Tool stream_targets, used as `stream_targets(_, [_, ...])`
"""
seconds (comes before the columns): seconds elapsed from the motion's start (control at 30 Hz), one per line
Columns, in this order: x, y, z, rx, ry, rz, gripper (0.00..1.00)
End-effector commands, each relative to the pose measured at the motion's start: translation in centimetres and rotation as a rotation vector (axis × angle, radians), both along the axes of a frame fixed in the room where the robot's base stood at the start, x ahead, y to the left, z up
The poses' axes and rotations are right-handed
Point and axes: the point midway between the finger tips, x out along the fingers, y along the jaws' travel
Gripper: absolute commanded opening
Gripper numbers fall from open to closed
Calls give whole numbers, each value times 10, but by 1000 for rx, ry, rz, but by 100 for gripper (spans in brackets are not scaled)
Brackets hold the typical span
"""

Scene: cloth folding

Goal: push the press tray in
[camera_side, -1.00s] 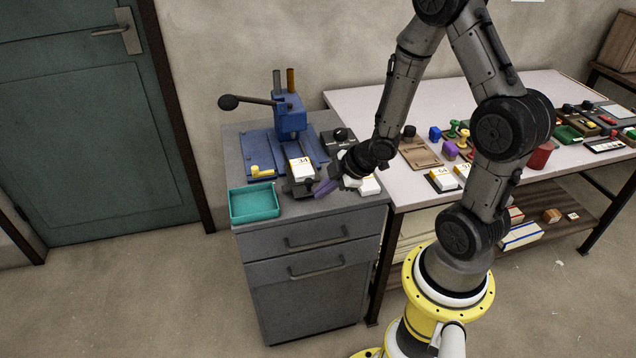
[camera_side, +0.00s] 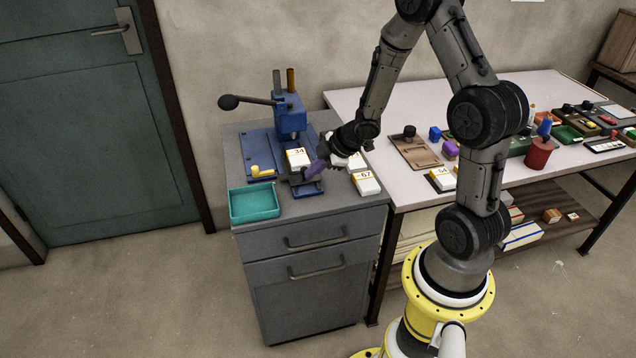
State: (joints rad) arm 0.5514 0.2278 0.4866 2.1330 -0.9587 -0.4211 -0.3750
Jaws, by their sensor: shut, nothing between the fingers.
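The blue press (camera_side: 291,121) stands on the grey cabinet, its lever with a dark knob reaching left. The press tray (camera_side: 298,179) is a dark slide on the blue base, below the press head. A white block marked 34 (camera_side: 298,156) sits on it, close in front of the press head. A bit of blue base (camera_side: 309,190) shows in front of the tray.
A teal bin (camera_side: 254,203) stands at the cabinet's front left. A yellow-handled piece (camera_side: 259,171) lies left of the press tray. White blocks, one marked 67 (camera_side: 366,183), lie at the right. The table (camera_side: 350,97) beyond holds stamps and boxes.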

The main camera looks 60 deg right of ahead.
Motion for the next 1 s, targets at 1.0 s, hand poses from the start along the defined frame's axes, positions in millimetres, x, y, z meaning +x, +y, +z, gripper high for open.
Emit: stream_targets(1.0, [27, -33, 1, -1, 3, -7, 0])
